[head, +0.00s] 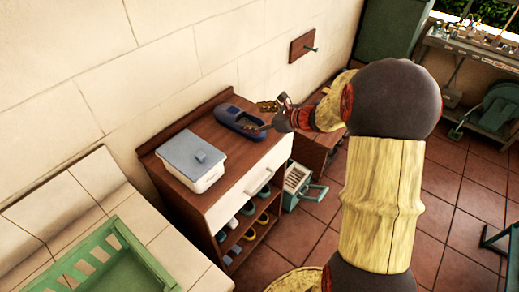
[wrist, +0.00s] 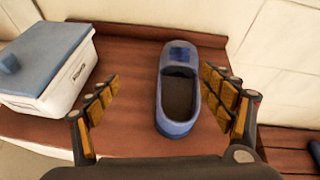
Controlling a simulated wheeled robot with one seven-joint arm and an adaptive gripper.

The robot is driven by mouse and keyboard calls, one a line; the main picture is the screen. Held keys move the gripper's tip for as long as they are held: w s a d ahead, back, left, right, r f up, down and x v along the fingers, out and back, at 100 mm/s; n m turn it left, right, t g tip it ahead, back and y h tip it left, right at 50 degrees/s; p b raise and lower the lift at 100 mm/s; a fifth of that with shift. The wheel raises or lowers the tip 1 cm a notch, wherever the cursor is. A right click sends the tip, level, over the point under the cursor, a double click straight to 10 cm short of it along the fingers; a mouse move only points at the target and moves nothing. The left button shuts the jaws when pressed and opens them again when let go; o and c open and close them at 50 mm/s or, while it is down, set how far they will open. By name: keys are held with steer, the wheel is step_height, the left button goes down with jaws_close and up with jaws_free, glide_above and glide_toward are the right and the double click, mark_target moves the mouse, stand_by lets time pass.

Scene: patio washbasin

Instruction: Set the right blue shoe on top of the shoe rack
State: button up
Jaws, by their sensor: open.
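A blue shoe (head: 240,119) rests upright on the wooden top (head: 218,147) of the shoe rack, near its right end. In the wrist view the shoe (wrist: 177,118) lies lengthwise, its dark opening facing up. My gripper (head: 265,116) is at the shoe's right end in the head view, with its fingers spread. In the wrist view my gripper (wrist: 161,82) is open, with the shoe showing between the fingers, closer to the right one. Contact between that finger and the shoe cannot be told. Nothing is seen clamped.
A white box with a blue lid (head: 193,163) stands left of the shoe on the rack top. Several shoes (head: 248,234) sit on the shelves below. The wall is close behind. A green crate (head: 105,262) is at lower left, and a small toolbox (head: 298,180) is right of the rack.

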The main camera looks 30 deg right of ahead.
steer(key=s+a+r+n+g, duration=0.3)
steer(key=s+a+r+n, duration=0.1)
steer(key=s+a+n, duration=0.5)
steer(key=s+a+r+n+g, duration=0.3)
steer(key=s+a+n, duration=0.4)
steer(key=s+a, duration=0.25)
steer(key=s+d+r+n+h, duration=0.1)
steer(key=s+n+h, duration=0.2)
steer(key=s+n, duration=0.3)
steer(key=s+d+r+n+h, duration=0.1)
steer(key=s+n+h, duration=0.2)
steer(key=s+n, duration=0.4)
steer(key=shift+s+d+r, duration=0.25)
steer(key=shift+s+d, duration=0.1)
steer(key=shift+s, duration=0.7)
